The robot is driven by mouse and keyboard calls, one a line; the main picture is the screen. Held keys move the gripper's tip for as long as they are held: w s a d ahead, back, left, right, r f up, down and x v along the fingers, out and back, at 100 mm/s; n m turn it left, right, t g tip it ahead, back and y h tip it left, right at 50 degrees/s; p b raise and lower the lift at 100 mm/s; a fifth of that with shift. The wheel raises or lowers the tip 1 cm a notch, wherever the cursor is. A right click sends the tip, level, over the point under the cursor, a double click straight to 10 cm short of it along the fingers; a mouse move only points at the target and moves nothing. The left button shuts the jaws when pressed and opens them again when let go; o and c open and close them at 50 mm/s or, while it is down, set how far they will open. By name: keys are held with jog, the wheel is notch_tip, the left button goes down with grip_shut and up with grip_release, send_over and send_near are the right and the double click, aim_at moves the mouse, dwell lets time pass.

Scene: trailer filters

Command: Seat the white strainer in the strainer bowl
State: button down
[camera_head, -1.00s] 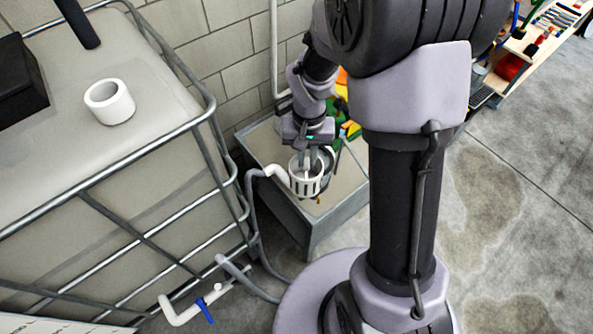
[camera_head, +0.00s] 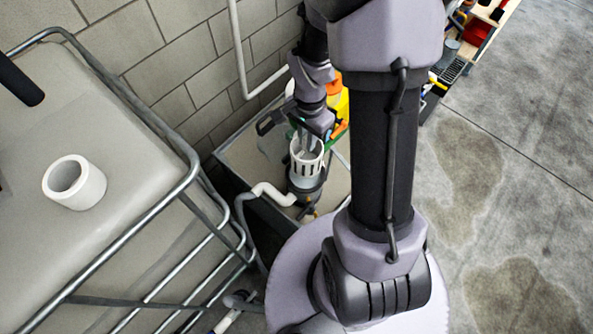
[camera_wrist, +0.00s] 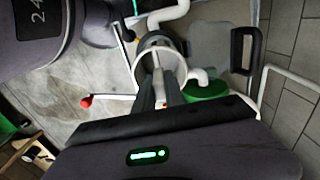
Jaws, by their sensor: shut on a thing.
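The white slotted strainer (camera_head: 308,161) hangs upright from my gripper (camera_head: 306,144). My gripper is shut on the strainer's middle post, with its fingers reaching down inside the rim. In the wrist view the strainer's round rim (camera_wrist: 184,60) surrounds the tips of my gripper (camera_wrist: 162,82). The dark grey strainer bowl (camera_head: 305,190) is just below the strainer in the head view, joined to a white pipe. The strainer hides the bowl's mouth, so I cannot tell whether its lower end is above the bowl or slightly inside it.
A grey bench top (camera_head: 245,150) carries the bowl, with a white elbow pipe (camera_head: 272,190) on its left. Yellow and orange items (camera_head: 339,100) stand behind my arm. A caged tank (camera_head: 120,120) with a white ring (camera_head: 74,182) on top is at left, and a block wall behind.

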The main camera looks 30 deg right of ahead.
jog(key=f+b, duration=0.4)
jog(key=f, duration=0.6)
jog(key=shift+s, duration=0.2)
jog(key=shift+r, duration=0.2)
jog(key=shift+f, duration=0.1)
jog(key=shift+f+b, duration=0.55)
jog(key=shift+b, duration=0.15)
jog(key=c, duration=1.4)
grip_release()
